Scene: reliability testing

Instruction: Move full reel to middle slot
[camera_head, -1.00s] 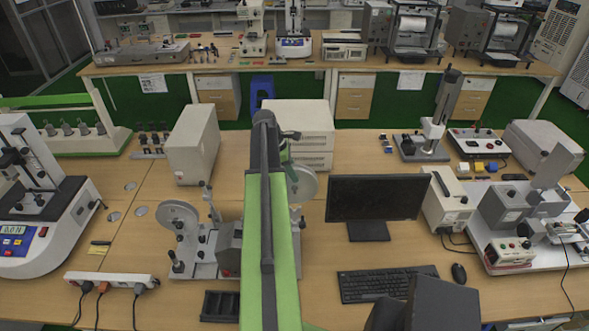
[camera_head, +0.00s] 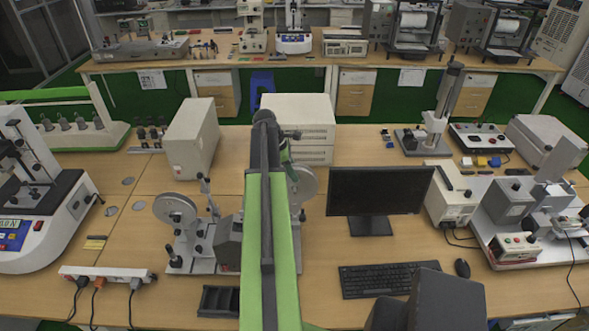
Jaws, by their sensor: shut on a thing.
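A pale reel (camera_head: 175,209) stands upright on the left side of a winding device (camera_head: 193,245) on the near bench. A second pale reel (camera_head: 304,181) shows just right of my green arm, which hides part of it. I cannot tell which reel is full. A small black slotted tray (camera_head: 212,300) lies at the bench front, left of my arm, its right end by the arm. Its slots look dark, and I cannot tell what they hold. My arm reaches up the middle of the picture and bends down at its far end. My gripper's fingers are hidden behind it.
A monitor (camera_head: 380,192), keyboard (camera_head: 388,280) and mouse (camera_head: 462,268) stand right of my arm. A power strip (camera_head: 107,273) lies at the front left. Grey-white instrument boxes (camera_head: 192,138) stand behind. Bare bench lies between the power strip and the winding device.

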